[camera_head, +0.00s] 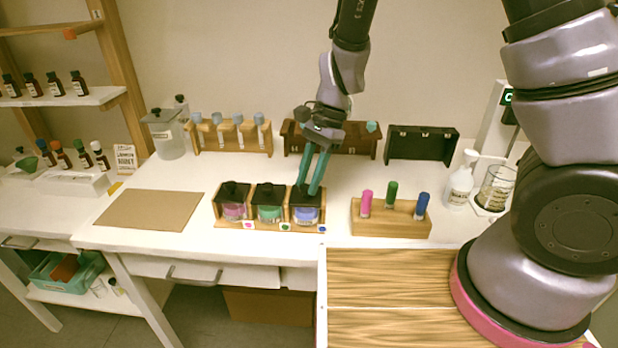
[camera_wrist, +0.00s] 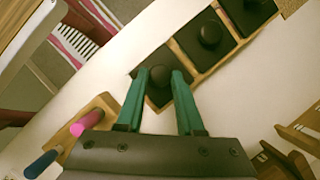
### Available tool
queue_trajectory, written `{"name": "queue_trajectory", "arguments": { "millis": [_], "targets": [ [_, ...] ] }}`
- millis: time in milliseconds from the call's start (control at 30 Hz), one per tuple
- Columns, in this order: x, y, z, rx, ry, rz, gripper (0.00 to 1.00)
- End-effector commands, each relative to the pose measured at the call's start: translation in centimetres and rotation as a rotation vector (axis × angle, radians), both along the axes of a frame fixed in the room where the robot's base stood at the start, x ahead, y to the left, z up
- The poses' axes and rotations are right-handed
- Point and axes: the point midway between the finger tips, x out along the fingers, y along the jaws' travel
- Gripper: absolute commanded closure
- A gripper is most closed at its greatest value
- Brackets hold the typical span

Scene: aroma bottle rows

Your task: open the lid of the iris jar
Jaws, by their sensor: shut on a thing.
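Three lidded jars sit in a wooden rack (camera_head: 262,228) on the white table. The right jar (camera_head: 306,214) holds blue-violet contents, probably iris; no name is readable. Its black lid (camera_head: 316,201) sits on the jar. My gripper (camera_head: 306,187) reaches down from above with green fingers, shut on the lid's knob; the wrist view shows the knob (camera_wrist: 160,75) between the fingertips (camera_wrist: 159,76). The middle jar (camera_head: 269,213) is green and the left jar (camera_head: 233,211) is pink, both with black lids on. The fingers hide part of the right lid.
A wooden block (camera_head: 391,223) with pink, green and blue sticks stands to the right. Several bottle racks (camera_head: 231,140) line the back. A white bottle (camera_head: 461,180) and a glass beaker (camera_head: 497,187) stand at the right. A brown board (camera_head: 150,210) lies flat on the left.

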Motion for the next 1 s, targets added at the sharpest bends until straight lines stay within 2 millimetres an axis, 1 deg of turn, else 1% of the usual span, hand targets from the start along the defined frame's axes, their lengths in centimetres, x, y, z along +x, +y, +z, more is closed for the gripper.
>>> {"name": "queue_trajectory", "arguments": {
  "millis": [367, 567, 767, 1000],
  "targets": [
    [0.2, 0.1, 0.1, 0.003, 0.006, -0.001, 1.00],
    [0.5, 0.0, 0.2, 0.005, 0.064, -0.004, 1.00],
    [1.3, 0.0, 0.6, 0.008, 0.195, -0.005, 1.00],
    [2.6, -0.1, 0.9, 0.015, 0.413, -0.005, 1.00]
  ]
}}
